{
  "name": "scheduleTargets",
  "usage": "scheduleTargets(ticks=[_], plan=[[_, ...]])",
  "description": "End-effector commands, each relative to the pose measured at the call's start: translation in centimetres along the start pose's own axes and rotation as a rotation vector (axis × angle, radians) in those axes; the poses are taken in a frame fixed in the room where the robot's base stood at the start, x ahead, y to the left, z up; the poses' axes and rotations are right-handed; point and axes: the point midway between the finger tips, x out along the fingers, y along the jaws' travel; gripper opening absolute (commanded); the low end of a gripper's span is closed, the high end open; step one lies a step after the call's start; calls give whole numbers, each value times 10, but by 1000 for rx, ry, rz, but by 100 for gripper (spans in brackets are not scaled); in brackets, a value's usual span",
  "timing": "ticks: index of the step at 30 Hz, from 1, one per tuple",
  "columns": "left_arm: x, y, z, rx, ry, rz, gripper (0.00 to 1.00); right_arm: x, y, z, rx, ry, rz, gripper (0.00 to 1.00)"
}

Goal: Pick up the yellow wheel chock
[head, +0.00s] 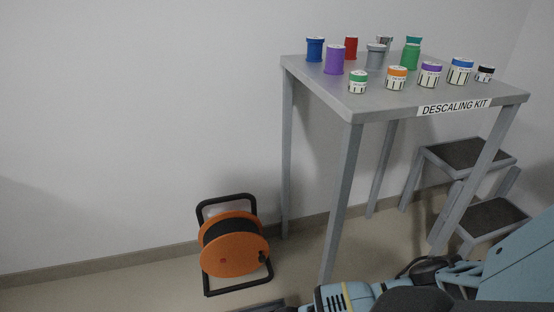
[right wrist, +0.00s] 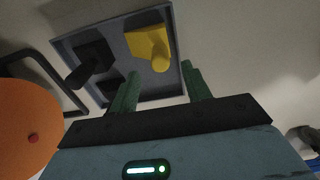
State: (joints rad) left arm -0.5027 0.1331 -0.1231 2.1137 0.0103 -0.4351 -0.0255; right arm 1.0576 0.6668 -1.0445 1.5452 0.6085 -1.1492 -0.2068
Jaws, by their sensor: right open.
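The yellow wheel chock (right wrist: 147,38) lies in a grey tray (right wrist: 123,15) in the right wrist view, towards the tray's right side. It has a rounded knob-like part facing me. My right gripper (right wrist: 160,69) is open, its two green fingers pointing towards the tray. The chock appears beyond and between the fingertips, with nothing held. In the head view my right arm comes in at the bottom right, and its fingers are out of the picture. The chock does not show there. My left gripper is in neither view.
Dark objects (right wrist: 95,54) share the tray, left of the chock. An orange cable reel (head: 234,245) stands on the floor by the wall, close to my right gripper. A grey table (head: 310,76) with several jars and spools stands right, beside a step stool (head: 470,152).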

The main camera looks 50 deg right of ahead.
Motion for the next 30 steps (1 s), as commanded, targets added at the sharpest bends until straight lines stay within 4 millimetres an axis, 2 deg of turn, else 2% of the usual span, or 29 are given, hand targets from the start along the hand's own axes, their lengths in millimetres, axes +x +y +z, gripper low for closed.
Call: scheduleTargets(ticks=[5, 13, 22, 30], plan=[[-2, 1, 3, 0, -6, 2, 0, 1, 1, 0, -1, -2, 1, 48], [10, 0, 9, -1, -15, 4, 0, 25, 1, 1, -1, -3, 0, 48], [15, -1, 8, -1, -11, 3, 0, 32, 1, 1, -1, -2, 1, 48], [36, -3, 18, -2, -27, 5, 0, 63, -2, 4, -1, -2, 0, 48]])
